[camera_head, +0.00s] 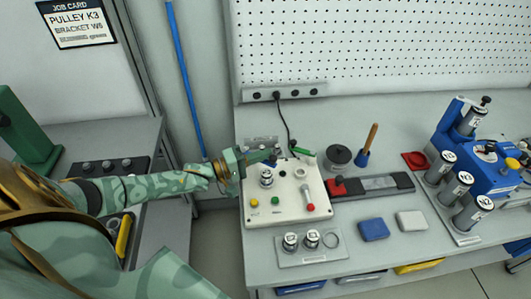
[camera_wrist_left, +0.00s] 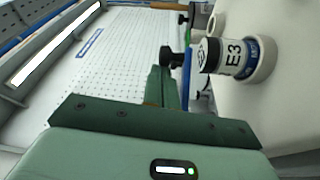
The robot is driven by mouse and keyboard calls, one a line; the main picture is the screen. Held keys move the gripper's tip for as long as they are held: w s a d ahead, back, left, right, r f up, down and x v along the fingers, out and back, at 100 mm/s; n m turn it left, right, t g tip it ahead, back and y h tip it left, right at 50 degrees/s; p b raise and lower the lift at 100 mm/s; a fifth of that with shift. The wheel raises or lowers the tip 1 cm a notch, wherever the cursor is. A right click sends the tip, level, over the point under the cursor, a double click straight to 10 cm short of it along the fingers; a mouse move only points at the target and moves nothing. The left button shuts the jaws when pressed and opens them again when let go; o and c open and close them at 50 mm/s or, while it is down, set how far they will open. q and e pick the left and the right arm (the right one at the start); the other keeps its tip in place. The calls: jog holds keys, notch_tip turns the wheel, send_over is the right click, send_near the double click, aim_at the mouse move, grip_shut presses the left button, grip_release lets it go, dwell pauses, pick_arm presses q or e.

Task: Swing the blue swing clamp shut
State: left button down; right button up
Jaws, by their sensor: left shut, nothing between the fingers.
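The blue swing clamp (camera_wrist_left: 187,72) shows in the left wrist view as a narrow blue bar near a black knob (camera_wrist_left: 167,56). It is beside the labelled E3 cylinder (camera_wrist_left: 215,56), not across its top. In the head view only a small blue part of the clamp (camera_head: 273,161) shows at the back left of the white fixture plate (camera_head: 262,212). My left gripper (camera_head: 268,154) is shut and empty at that corner, close to the clamp. I cannot tell whether they touch. The fingers (camera_wrist_left: 163,88) hide part of the clamp in the wrist view. My right gripper is not in view.
The fixture has coloured buttons and a red-handled lever (camera_head: 310,208). A tray with two cylinders (camera_head: 300,257) is in front. A cable hangs behind.

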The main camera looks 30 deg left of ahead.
pick_arm(q)
jog(key=shift+s+r, duration=0.1)
jog(key=shift+s, duration=0.4)
dwell(1.1)
jog(key=shift+s, duration=0.1)
dwell(1.1)
